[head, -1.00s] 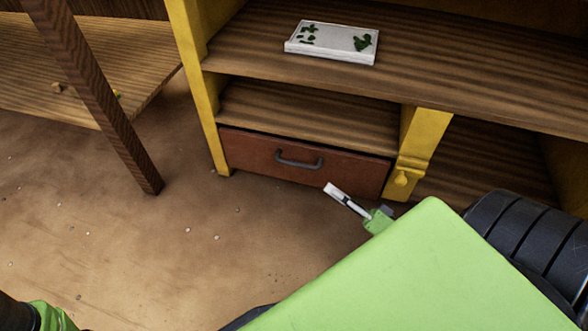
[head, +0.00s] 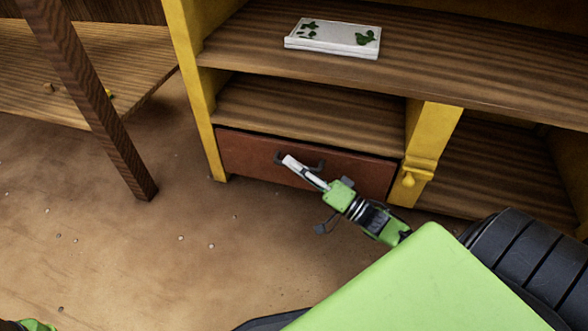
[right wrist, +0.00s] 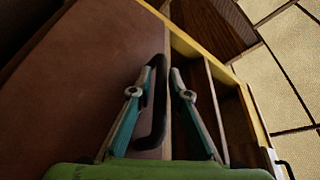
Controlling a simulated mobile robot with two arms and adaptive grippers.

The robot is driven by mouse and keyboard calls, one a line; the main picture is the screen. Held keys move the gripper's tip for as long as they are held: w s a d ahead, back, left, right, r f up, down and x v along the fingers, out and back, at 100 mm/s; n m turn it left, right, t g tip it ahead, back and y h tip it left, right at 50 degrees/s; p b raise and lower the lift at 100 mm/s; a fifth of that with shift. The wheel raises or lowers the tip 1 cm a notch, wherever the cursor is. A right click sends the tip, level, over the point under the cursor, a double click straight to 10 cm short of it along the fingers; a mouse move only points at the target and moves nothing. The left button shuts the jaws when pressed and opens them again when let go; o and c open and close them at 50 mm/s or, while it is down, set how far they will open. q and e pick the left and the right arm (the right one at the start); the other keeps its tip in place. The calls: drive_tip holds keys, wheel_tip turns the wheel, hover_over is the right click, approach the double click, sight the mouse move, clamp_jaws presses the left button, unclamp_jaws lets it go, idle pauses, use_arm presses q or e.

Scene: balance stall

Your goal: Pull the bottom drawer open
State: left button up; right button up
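The bottom drawer (head: 355,172) has a red-brown front and sits closed, low in the yellow-framed wooden cabinet. Its dark bar handle (head: 318,163) is partly hidden in the head view by my right gripper (head: 288,160). In the right wrist view the handle (right wrist: 157,105) passes between the two spread fingers of my right gripper (right wrist: 160,82), with a visible gap on the right side. The left finger looks very close to the handle; I cannot tell if it touches. Only a green piece of my left arm shows at the bottom left of the head view; its gripper does not show.
A white box with green leaf marks (head: 333,38) lies on the cabinet's upper shelf (head: 440,75). A dark wooden post (head: 95,100) stands left. The sandy floor before the drawer is clear.

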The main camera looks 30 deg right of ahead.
drive_tip(key=shift+w, duration=0.15)
clamp_jaws()
drive_tip(key=shift+a+r, duration=0.1)
